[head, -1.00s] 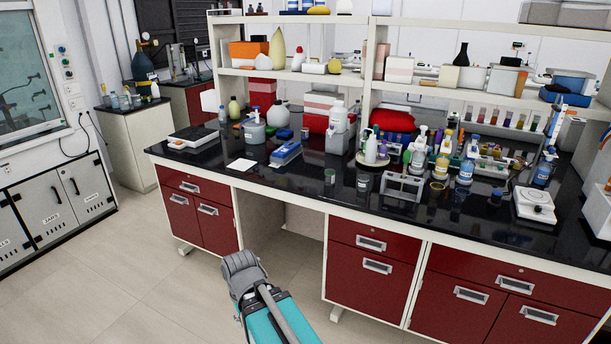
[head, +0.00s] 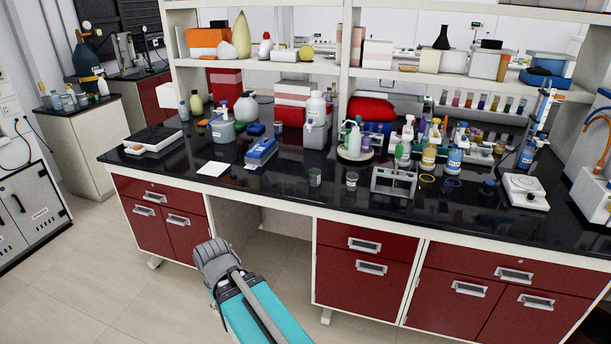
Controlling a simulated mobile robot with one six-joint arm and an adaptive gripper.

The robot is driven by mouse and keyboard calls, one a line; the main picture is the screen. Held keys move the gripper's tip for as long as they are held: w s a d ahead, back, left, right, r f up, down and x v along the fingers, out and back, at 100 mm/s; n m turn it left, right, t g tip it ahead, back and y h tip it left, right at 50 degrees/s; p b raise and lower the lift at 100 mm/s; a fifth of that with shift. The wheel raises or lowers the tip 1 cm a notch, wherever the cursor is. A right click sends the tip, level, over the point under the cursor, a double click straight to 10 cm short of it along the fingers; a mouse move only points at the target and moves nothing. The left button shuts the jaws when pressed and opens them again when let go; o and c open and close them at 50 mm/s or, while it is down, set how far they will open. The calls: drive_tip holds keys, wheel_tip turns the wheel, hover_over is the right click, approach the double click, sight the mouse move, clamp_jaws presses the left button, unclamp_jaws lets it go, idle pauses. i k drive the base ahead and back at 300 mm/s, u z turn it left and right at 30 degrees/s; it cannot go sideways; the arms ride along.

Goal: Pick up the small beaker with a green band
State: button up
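Two small clear beakers stand upright near the front of the black benchtop, left of the test-tube rack. The left beaker (head: 315,177) has a faint greenish tint. The right beaker (head: 351,181) looks greyer and darker at its top. They are too small here to tell for certain which one has a green band. Part of my arm, grey and turquoise, shows at the bottom in front of the bench, well apart from the beakers. My gripper fingers are not in view.
A metal test-tube rack (head: 394,181) stands right of the beakers, with several bottles behind it. A blue box (head: 261,152) and white paper (head: 213,168) lie to the left. A white balance (head: 525,191) is at right. The bench front before the beakers is clear.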

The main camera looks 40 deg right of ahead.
sight(315, 178)
drive_tip(key=z, duration=0.5)
drive_tip(key=i, duration=0.85)
drive_tip(key=z, duration=0.75)
